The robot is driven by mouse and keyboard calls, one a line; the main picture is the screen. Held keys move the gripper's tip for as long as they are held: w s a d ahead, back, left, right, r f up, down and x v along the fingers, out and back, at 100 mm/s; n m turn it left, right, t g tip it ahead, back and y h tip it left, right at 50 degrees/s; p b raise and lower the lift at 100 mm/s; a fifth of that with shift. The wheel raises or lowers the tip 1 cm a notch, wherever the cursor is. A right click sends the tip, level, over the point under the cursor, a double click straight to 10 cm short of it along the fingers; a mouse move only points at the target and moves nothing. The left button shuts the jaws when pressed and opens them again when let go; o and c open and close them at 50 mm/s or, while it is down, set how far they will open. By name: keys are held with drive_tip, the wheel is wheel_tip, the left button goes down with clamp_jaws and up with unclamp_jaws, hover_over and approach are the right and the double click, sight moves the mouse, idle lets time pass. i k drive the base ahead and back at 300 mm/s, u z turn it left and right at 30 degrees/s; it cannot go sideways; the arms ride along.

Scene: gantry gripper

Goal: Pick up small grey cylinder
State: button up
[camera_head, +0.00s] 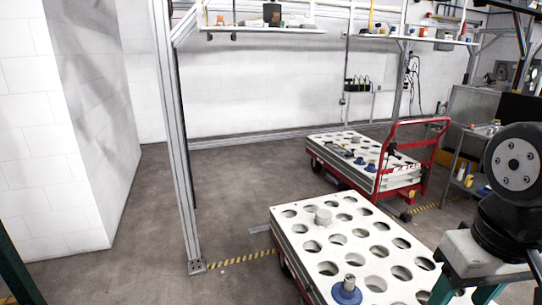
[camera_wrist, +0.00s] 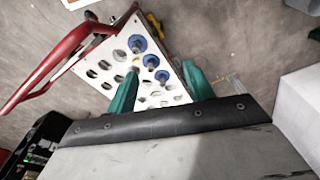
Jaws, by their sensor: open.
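A small pale grey cylinder (camera_head: 323,216) stands upright on the white perforated top of the near cart (camera_head: 312,252), towards its far left part, in the head view. My gripper has two teal fingers and is open in the wrist view (camera_wrist: 160,67), with nothing held between them. In the head view my gripper is at the lower right, its fingers cut off by the frame edge, well to the right of the cylinder. The wrist view looks towards a perforated white top with blue pieces; I cannot make out the grey cylinder there.
A blue piece with a grey top (camera_head: 346,292) sits at the near edge of the near cart. A second cart with a red handle (camera_head: 411,146) carries blue pieces behind it. A metal post (camera_head: 178,150) stands left of the carts. Floor on the left is clear.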

sight(350, 279)
drive_tip(key=z, duration=1.15)
drive_tip(key=k, duration=0.45)
drive_tip(key=u, duration=0.75)
